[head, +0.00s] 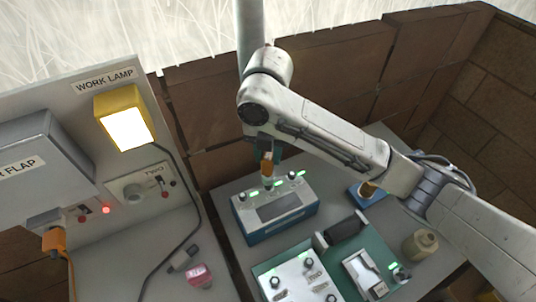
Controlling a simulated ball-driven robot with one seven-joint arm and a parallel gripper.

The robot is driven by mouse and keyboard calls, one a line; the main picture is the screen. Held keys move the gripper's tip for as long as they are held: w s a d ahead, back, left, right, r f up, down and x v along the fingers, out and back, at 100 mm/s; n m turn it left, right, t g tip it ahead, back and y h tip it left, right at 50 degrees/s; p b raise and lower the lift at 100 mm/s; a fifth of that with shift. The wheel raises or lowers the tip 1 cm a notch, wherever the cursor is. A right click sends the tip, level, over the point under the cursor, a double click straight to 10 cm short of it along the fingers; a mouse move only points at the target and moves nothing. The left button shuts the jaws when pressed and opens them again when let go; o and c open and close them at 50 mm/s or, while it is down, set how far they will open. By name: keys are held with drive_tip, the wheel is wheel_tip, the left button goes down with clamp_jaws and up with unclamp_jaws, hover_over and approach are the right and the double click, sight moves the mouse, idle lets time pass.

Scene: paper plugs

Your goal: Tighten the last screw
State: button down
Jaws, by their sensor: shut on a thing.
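My gripper (268,153) points down and is shut on an orange-handled tool (267,168) that looks like a screwdriver. The tool stands about upright over a white and blue box (279,208) on the bench. Its lower end is at the middle of the box's back edge, near a dark screw or knob (268,187). I cannot tell whether it touches. Two more dark screws or knobs sit at the left (242,196) and right (292,175) of that edge.
A green tray (262,270) at the front holds a white panel with several black knobs. A blue block (366,195) and a beige container (420,243) stand to the right. A lit work lamp (125,118), a cable and a pink object (199,276) are left.

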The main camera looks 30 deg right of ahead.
drive_tip(key=shift+r, duration=1.95)
